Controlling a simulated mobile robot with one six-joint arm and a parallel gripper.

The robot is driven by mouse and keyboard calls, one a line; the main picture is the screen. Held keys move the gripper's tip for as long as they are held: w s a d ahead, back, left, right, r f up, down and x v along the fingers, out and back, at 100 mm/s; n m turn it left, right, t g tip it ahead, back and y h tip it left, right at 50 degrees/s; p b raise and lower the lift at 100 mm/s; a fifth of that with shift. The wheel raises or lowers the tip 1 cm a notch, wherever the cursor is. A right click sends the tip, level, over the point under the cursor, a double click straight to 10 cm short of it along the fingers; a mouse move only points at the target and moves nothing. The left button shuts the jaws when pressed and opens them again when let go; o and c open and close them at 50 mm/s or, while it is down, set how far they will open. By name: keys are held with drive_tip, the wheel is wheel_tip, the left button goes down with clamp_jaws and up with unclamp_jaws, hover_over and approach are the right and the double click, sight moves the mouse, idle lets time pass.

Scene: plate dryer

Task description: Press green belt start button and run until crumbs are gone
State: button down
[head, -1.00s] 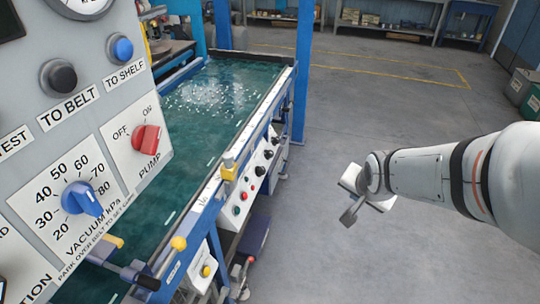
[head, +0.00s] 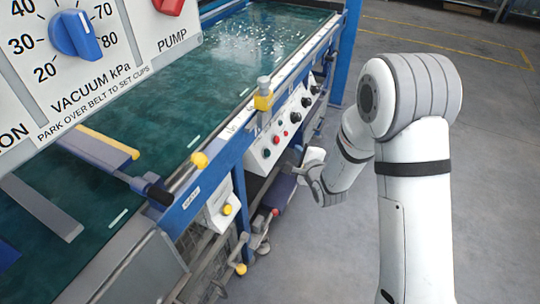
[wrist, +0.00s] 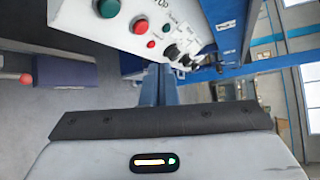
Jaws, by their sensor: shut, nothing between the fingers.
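The small white control panel (head: 283,132) is on the side of the belt machine in the head view. Its green button (head: 266,153) is at the near end, with red buttons and black knobs farther along. In the wrist view the green button (wrist: 108,8) is at the top edge, beside a red button (wrist: 140,25). My gripper (head: 296,160) is shut and empty, in front of and slightly below the panel; I cannot tell whether it touches anything. The green belt (head: 190,100) carries pale crumbs (head: 245,47) toward its far end.
A large vacuum panel (head: 95,55) with a blue dial and red pump knob fills the upper left. A yellow-capped post (head: 263,101) and yellow knob (head: 200,160) stand along the machine's edge. Open floor (head: 480,150) lies to the right.

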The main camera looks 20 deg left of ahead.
sight(267, 153)
drive_tip(key=a+f+b, duration=0.2)
drive_tip(key=a+f, duration=0.2)
drive_tip(key=a, duration=0.3)
drive_tip(key=shift+w+a+f+b, duration=0.2)
drive_tip(key=shift+w+a+b, duration=0.1)
drive_tip(key=shift+b, duration=0.1)
drive_tip(key=shift+f, duration=0.1)
idle(2.0)
drive_tip(key=shift+a+f+b, duration=0.15)
drive_tip(key=shift+a+b, duration=0.15)
drive_tip(key=shift+b, duration=0.25)
drive_tip(key=shift+a+f+b, duration=0.15)
drive_tip(key=shift+a+b, duration=0.2)
drive_tip(key=shift+a, duration=0.05)
idle(0.4)
drive_tip(key=shift+w, duration=0.1)
drive_tip(key=shift+d+r, duration=0.45)
drive_tip(key=shift+d, duration=0.3)
